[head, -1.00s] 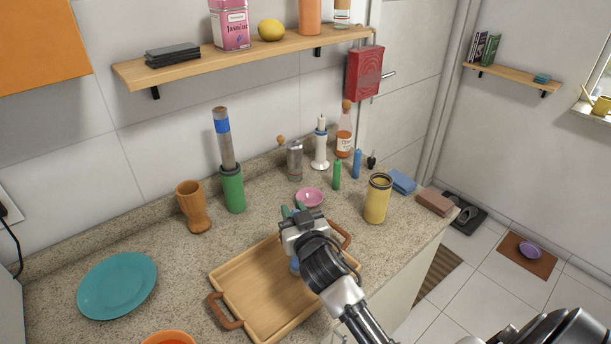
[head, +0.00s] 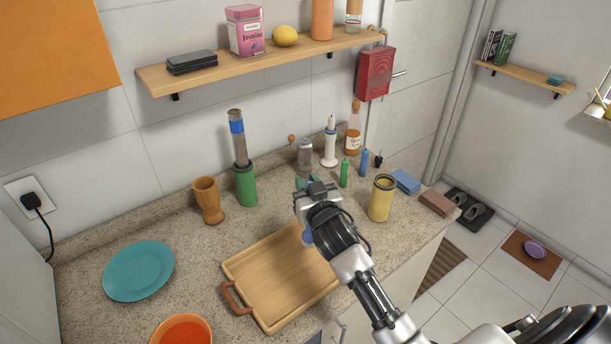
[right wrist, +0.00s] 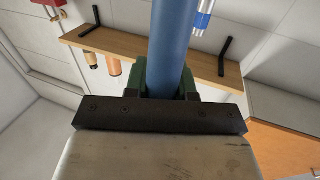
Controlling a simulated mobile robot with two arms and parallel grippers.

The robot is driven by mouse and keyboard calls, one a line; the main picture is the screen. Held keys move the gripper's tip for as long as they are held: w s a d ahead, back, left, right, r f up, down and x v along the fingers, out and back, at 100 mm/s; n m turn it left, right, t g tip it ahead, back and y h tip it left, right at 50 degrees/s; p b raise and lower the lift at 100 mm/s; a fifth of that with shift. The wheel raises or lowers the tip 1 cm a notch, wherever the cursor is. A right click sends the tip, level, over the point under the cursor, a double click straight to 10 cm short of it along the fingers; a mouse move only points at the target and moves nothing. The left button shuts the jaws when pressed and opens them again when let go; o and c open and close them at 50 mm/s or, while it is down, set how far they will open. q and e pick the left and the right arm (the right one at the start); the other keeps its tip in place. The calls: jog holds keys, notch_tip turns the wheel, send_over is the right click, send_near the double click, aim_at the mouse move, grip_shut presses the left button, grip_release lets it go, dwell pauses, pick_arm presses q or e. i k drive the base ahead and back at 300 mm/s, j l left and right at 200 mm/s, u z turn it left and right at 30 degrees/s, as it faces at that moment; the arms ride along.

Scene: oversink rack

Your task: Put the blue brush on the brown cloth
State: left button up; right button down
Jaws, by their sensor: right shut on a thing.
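My right gripper (head: 312,184) is over the back right part of the wooden tray, with its green fingers pointing toward the wall. It is shut on the blue brush (right wrist: 171,45), whose smooth blue shaft stands between the dark green fingers in the right wrist view. In the head view only a small blue part of the brush (head: 307,236) shows beside the gripper; the rest is hidden. The folded brown cloth (head: 437,203) lies at the counter's right end, to the right of the gripper. My left gripper is not in view.
The wooden tray (head: 265,272) lies below my right arm. A yellow jar (head: 381,200) stands between the gripper and the brown cloth. A blue cloth (head: 406,182) lies beside the brown one. Green (head: 344,173) and blue (head: 364,163) bottles stand behind. The counter edge drops to the floor.

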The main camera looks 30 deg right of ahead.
aim_at(438, 200)
jog(key=l+z, duration=0.15)
jog(key=l, duration=0.3)
jog(key=i+l+z, duration=0.15)
jog(key=l, duration=0.25)
jog(key=i+l+z, duration=0.1)
jog(key=l, duration=0.35)
